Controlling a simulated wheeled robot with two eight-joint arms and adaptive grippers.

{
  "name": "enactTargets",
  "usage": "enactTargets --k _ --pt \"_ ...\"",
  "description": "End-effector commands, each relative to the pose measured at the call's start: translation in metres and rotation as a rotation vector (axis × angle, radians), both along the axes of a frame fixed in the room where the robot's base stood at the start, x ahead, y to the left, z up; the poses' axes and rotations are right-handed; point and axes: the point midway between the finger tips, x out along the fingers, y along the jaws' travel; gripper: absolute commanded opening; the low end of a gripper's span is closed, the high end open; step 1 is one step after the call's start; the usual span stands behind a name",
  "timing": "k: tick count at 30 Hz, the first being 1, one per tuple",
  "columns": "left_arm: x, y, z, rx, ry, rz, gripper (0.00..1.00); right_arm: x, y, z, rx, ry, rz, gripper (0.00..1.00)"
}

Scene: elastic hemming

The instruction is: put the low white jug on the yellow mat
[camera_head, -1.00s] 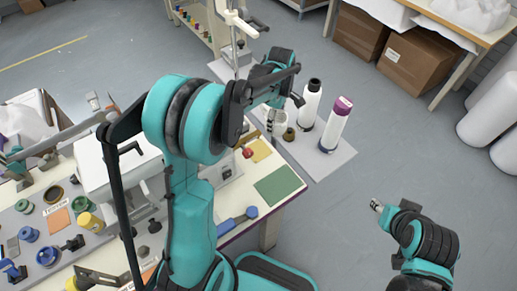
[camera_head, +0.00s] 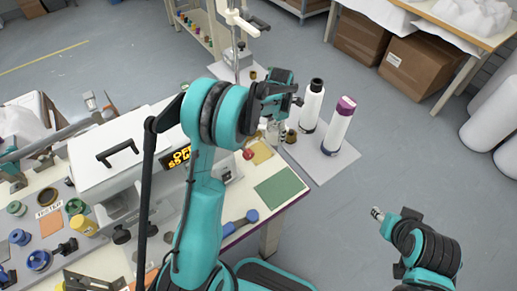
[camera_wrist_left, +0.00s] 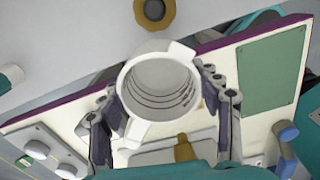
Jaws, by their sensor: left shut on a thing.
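The low white jug (camera_wrist_left: 163,84) sits between the fingers of my left gripper (camera_wrist_left: 166,106) in the left wrist view, its round open mouth facing the camera. My left gripper (camera_head: 276,122) is shut on it. In the head view the jug (camera_head: 272,134) is small and partly hidden by the gripper. The yellow mat (camera_head: 262,151) lies on the table corner just below the jug in the picture, partly covered. The height of the jug over the table is hard to tell. My right gripper (camera_head: 377,213) is over the floor, away from the table, its jaws too small to read.
A green mat (camera_head: 279,189) and a blue-handled tool (camera_head: 240,221) lie near the table edge. A red item (camera_head: 248,154) is beside the yellow mat. A white bottle (camera_head: 312,105) and a purple-capped bottle (camera_head: 338,126) stand on a grey board, with a small brown ring (camera_head: 291,136).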

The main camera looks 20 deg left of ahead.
Motion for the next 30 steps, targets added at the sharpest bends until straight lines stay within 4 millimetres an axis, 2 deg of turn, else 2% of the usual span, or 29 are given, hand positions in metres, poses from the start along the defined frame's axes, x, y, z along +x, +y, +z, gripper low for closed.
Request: enactTargets --k 1,3,7,16,21,24,30 --pt "0.0 0.0 -0.015 0.0 0.0 0.0 0.28 0.0 0.0 -0.007 0.0 0.0 0.0 0.4" --pt "-0.002 0.002 -0.025 0.0 0.0 0.001 0.28 0.0 0.0 -0.011 0.0 0.0 0.0 0.4" --pt "-0.024 0.014 -0.021 0.0 0.0 0.002 0.28 0.0 0.0 -0.014 0.0 0.0 0.0 0.4" --pt "-0.045 0.026 -0.02 0.0 0.0 0.001 0.28 0.0 0.0 -0.02 0.0 0.0 0.0 0.4" --pt "-0.071 0.042 -0.021 0.0 0.0 0.002 0.28 0.0 0.0 -0.029 0.0 0.0 0.0 0.4" --pt "-0.069 0.041 -0.033 0.0 0.0 -0.001 0.28 0.0 0.0 -0.038 0.0 0.0 0.0 0.4" --pt "-0.069 0.041 -0.031 0.0 0.0 -0.001 0.28 0.0 0.0 -0.035 0.0 0.0 0.0 0.4"
